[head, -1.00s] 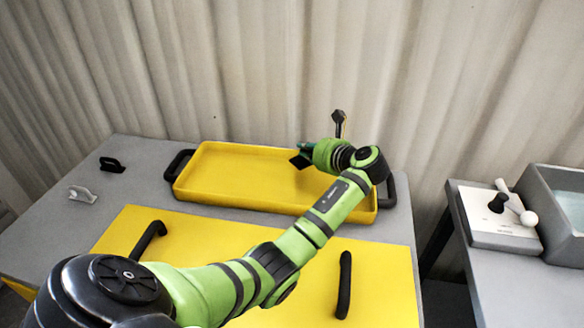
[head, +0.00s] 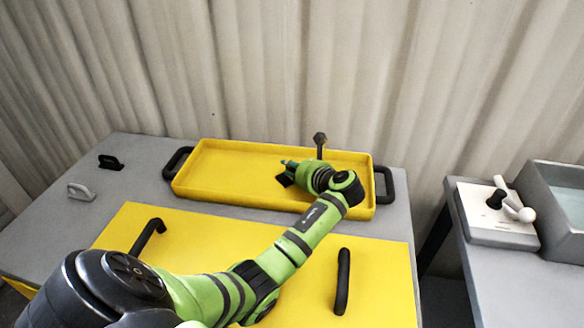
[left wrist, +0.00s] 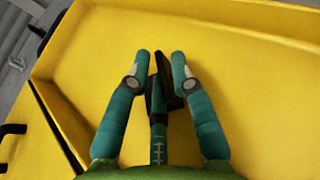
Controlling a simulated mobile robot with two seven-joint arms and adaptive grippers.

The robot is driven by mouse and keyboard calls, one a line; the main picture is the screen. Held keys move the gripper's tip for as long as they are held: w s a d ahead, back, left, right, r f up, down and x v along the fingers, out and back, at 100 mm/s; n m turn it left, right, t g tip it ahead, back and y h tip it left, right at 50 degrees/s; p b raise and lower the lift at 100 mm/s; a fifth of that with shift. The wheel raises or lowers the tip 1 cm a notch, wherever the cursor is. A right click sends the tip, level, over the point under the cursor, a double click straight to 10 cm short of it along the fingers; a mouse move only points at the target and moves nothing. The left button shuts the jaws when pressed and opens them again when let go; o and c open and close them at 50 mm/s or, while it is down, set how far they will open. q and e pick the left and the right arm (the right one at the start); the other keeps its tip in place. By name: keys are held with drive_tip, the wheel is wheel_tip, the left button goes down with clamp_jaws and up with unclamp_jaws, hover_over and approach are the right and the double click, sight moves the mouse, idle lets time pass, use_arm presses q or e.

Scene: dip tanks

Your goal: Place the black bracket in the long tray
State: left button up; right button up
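The black bracket (left wrist: 163,88) is a dark, angular piece between the teal fingers of my left gripper (left wrist: 161,62) in the left wrist view. In the head view the bracket (head: 285,179) shows as a small dark piece at the fingertips. My left gripper (head: 289,169) is shut on it, over the inside of the long tray. The long tray (head: 213,187) is yellow and shallow, with black end handles; its floor (left wrist: 250,90) fills most of the wrist view. I cannot tell whether the bracket touches the floor. My right gripper is not in view.
A black looped piece (head: 110,162) and a grey one (head: 81,192) stand on the grey table left of the tray. A yellow panel (head: 200,242) with black handles lies in front. A white lever box (head: 490,215) and water tank (head: 560,205) are at right.

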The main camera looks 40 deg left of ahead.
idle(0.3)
use_arm(q)
drive_tip(key=v, duration=1.2)
drive_tip(key=shift+r, duration=0.1)
idle(1.7)
